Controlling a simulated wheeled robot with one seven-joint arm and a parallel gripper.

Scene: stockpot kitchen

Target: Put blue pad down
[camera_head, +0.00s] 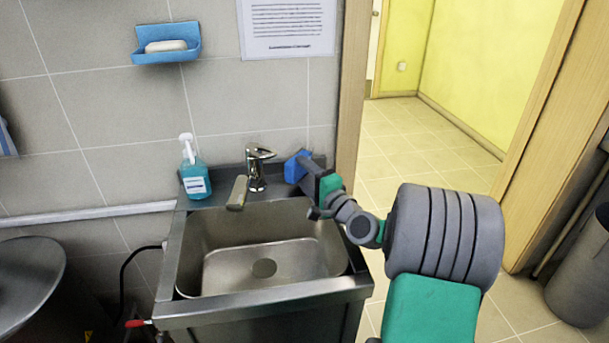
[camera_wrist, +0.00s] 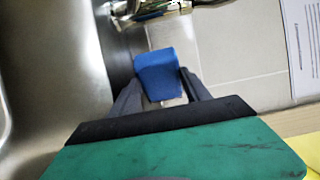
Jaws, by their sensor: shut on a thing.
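The blue pad (camera_head: 296,167) is at the back right corner of the sink unit, right of the faucet, in the head view. In the wrist view the blue pad (camera_wrist: 157,74) sits between the two dark fingers. My gripper (camera_head: 305,165) is shut on it, reaching in from the right; its fingers also show in the wrist view (camera_wrist: 160,90). The pad is close to the sink's back ledge and the tiled wall. I cannot tell whether it touches the ledge.
The sink (camera_head: 262,262) has an empty-looking basin. A blue soap dish (camera_head: 167,44) hangs on the wall. A wooden door frame (camera_head: 350,90) rises just right of the sink.

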